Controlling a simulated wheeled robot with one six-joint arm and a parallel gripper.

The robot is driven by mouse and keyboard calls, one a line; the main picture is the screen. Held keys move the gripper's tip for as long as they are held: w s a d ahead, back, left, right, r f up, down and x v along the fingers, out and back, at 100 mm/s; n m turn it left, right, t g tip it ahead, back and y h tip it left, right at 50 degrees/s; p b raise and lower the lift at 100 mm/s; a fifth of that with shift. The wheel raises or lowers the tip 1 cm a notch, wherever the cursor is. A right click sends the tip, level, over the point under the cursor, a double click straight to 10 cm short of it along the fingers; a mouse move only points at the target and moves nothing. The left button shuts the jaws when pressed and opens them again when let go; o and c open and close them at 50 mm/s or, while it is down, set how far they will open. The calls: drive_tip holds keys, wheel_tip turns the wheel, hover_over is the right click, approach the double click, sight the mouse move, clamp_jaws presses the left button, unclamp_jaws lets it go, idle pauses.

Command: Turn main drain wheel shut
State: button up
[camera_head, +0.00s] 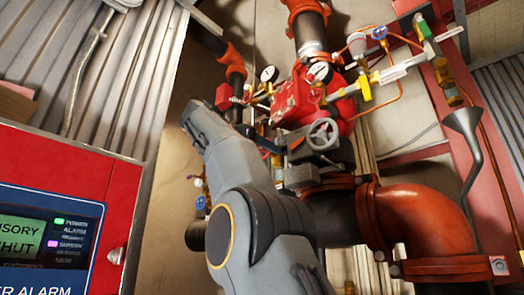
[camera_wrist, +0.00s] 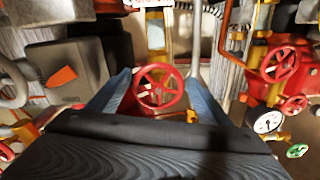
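A red spoked handwheel (camera_wrist: 157,87) shows in the middle of the wrist view, between the two blue-grey fingers of my gripper (camera_wrist: 158,78). The fingers are apart, one on each side of the wheel. I cannot tell whether either finger touches its rim. No label shows that this is the main drain wheel. In the head view my arm covers most of the gripper and this red wheel cannot be made out.
A second red wheel (camera_wrist: 279,63), a gauge (camera_wrist: 267,122) and a small green wheel (camera_wrist: 297,151) lie to the right. A grey handwheel (camera_head: 322,134) stands before the red valve body (camera_head: 293,98). A large orange pipe elbow (camera_head: 425,215) and a red alarm panel (camera_head: 75,180) flank my arm.

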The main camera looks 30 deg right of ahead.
drive_tip(key=shift+o, duration=0.3)
drive_tip(key=v, duration=0.7)
drive_tip(key=shift+s+a+b, duration=0.15)
drive_tip(key=shift+a+b, duration=0.2)
